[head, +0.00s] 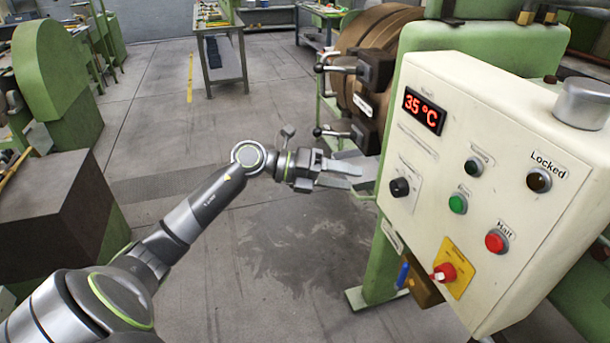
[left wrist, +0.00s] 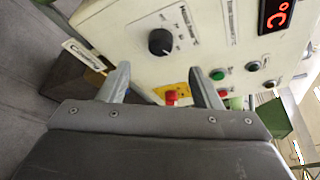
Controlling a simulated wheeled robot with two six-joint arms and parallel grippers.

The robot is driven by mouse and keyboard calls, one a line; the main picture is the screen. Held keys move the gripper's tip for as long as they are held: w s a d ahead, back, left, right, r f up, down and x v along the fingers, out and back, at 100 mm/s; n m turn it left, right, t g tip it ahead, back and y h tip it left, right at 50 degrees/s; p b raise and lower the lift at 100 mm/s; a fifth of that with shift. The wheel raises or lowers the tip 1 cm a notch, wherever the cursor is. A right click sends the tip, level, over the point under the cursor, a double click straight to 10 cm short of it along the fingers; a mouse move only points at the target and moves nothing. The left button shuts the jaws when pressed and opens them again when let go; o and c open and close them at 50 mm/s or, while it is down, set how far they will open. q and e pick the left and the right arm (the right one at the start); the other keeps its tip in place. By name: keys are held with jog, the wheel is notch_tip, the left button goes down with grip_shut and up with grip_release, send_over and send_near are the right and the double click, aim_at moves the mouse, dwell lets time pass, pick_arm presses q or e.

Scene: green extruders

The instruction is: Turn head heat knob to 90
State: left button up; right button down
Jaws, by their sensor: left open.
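The head heat knob, a black round knob (head: 399,187), sits on the left part of the cream control panel (head: 420,130). It also shows in the left wrist view (left wrist: 161,42), with a printed scale beside it. The red display (head: 424,110) reads 35 °C. My left gripper (head: 340,176) is open and empty, to the left of the knob and apart from it. In the left wrist view its two fingers (left wrist: 160,88) stand apart, below the knob in the picture. My right gripper is not in view.
The panel also carries a green button (head: 457,204), a red button (head: 496,241), a red switch on a yellow plate (head: 444,272) and a dark lamp labelled Locked (head: 539,180). Machine handles (head: 335,69) stick out behind my gripper.

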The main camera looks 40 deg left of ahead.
pick_arm(q)
jog(key=b+v, duration=0.2)
jog(key=v, duration=0.6)
dwell(0.5)
